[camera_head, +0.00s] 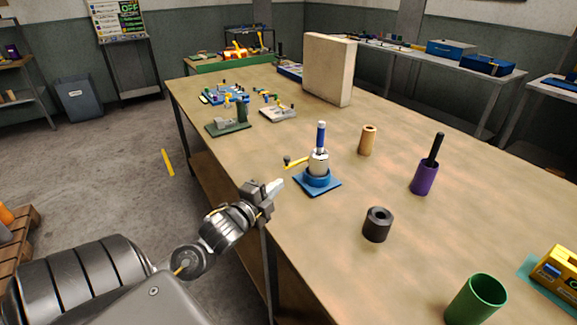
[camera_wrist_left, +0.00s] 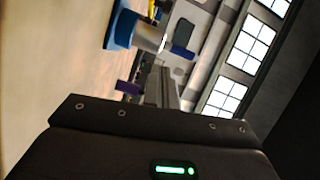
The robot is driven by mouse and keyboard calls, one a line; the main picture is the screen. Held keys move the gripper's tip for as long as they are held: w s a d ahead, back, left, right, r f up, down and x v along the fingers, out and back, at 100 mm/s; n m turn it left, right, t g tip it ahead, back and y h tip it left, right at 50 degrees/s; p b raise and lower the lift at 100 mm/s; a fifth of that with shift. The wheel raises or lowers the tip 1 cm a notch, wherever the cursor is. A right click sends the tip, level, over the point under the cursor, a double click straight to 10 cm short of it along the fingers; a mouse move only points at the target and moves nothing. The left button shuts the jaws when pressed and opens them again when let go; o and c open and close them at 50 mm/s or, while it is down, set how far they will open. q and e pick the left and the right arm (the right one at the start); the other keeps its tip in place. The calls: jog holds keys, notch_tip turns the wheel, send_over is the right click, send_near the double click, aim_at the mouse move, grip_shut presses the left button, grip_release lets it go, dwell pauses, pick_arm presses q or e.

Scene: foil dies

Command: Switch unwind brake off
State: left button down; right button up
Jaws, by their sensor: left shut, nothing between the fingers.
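A device with a square blue base (camera_head: 317,183), a pale round body and an upright blue-topped post stands near the table's left edge. A yellow-ended lever (camera_head: 291,162) sticks out from its left side. I cannot read any label naming it as the unwind brake. My left gripper (camera_head: 277,187) is shut and empty, just left of the blue base and apart from the lever. In the left wrist view the gripper fingers (camera_wrist_left: 160,88) point ahead, and the blue base (camera_wrist_left: 121,28) shows sideways at the top. My right gripper is not in view.
A dark hollow cylinder (camera_head: 377,225), a tan cylinder (camera_head: 367,140), a purple cup (camera_head: 424,178) with a black rod and a green cup (camera_head: 476,300) stand to the right. A green fixture (camera_head: 230,123) and a beige block (camera_head: 329,70) stand farther back. Bare tabletop lies between them.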

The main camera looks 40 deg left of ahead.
pick_arm(q)
jog(key=w+a+f+b, duration=0.1)
jog(key=w+a, duration=0.4)
jog(key=w, duration=0.5)
jog(key=shift+w+b, duration=0.35)
jog(key=shift+b, duration=0.3)
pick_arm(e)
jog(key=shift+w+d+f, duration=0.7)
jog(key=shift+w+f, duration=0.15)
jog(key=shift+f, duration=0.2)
